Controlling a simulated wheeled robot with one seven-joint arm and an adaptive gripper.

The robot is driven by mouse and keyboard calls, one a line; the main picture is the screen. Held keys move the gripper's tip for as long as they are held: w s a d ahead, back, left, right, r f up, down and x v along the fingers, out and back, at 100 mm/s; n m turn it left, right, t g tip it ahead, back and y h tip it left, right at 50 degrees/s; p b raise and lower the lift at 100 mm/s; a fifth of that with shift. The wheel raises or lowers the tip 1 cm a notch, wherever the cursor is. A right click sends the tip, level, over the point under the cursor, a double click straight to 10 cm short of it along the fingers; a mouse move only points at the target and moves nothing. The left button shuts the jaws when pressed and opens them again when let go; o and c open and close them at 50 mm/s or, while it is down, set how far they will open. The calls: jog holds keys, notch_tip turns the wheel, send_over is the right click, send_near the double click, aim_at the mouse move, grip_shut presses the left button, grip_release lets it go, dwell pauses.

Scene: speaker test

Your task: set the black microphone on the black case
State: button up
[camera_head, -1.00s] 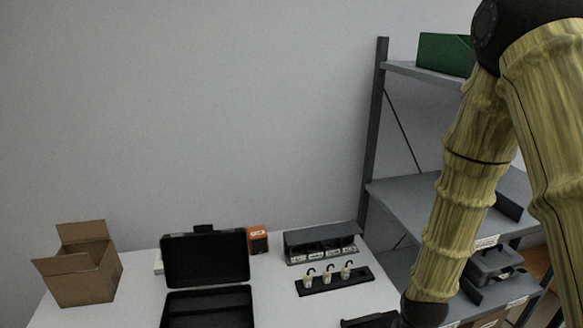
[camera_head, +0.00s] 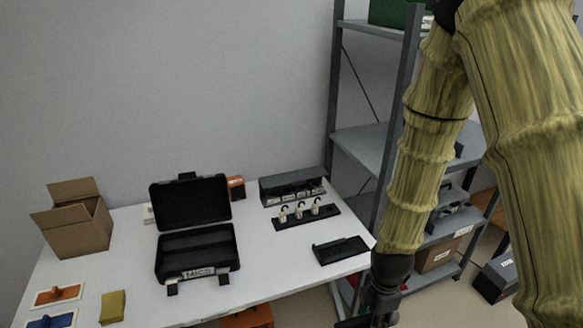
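The black case (camera_head: 197,252) lies open on the white table, its lid (camera_head: 190,203) raised at the back. A white label reading "MICS" is on its front. Its inside is dark, and I cannot make out anything in it. I cannot pick out a black microphone in this view. My gripper (camera_head: 372,318) hangs at the bottom edge of the picture, right of the table and to the right of the case. Its fingertips are cut off or too dark to read, so I cannot tell whether it holds anything.
A cardboard box (camera_head: 78,232) stands left of the case. A black holder with several white hooked pieces (camera_head: 306,216), a grey labelled rack (camera_head: 293,186) and a flat black tray (camera_head: 341,250) are on the right. A grey shelf unit (camera_head: 360,140) stands behind my arm.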

jog(key=shift+w+a+f+m, duration=0.1)
jog(key=shift+w+f+m, duration=0.1)
jog(key=shift+w+m, duration=0.35)
jog(key=shift+m, duration=1.05)
jog(key=w+a+f+m, duration=0.2)
jog(key=w+m, duration=0.5)
jog(key=m, duration=1)
jog(key=shift+w+a+f, duration=0.15)
jog(key=shift+a+f, duration=0.15)
jog(key=shift+a, duration=0.2)
